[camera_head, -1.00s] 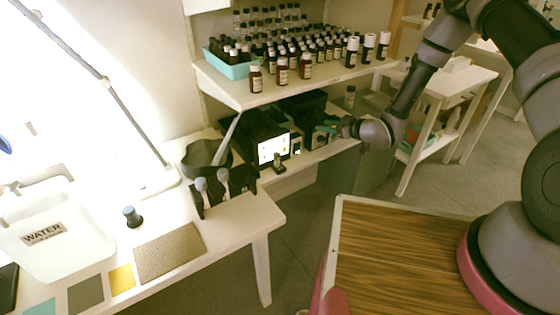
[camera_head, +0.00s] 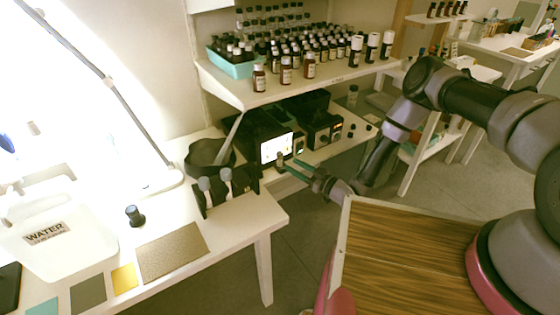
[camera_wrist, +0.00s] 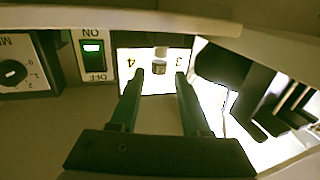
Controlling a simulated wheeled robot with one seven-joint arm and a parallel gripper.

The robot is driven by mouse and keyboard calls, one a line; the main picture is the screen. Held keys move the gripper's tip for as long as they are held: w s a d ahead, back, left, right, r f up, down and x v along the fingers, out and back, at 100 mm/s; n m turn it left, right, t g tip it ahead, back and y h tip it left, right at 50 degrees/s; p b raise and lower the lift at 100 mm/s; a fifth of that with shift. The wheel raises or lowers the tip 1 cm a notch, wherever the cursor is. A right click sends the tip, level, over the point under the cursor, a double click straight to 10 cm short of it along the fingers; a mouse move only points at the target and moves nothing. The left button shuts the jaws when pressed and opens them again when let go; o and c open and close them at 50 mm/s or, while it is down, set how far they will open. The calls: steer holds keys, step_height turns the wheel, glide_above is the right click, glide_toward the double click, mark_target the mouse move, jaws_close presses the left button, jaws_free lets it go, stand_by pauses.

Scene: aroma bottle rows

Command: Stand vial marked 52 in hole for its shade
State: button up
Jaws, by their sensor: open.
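My gripper (camera_head: 290,167) is open, its fingers pointing left toward a small dark vial (camera_head: 279,160) in front of the lit white panel (camera_head: 275,147). In the wrist view the fingertips (camera_wrist: 159,76) lie either side of a small vial (camera_wrist: 160,62), with gaps on both sides; it is not gripped. No 52 can be read on it. The panel (camera_wrist: 150,83) behind it shows 4 and 3.
The shelf (camera_head: 250,98) full of bottles overhangs the panel. Black devices (camera_head: 318,128) stand right of it.

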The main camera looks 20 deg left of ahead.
mark_target(282, 157)
steer(key=x, duration=0.4)
steer(key=shift+w+a+r, duration=0.1)
steer(key=shift+a+r, duration=0.1)
steer(key=shift+r, duration=0.15)
steer(key=shift+w+a, duration=0.25)
steer(key=shift+a, duration=0.2)
jaws_close()
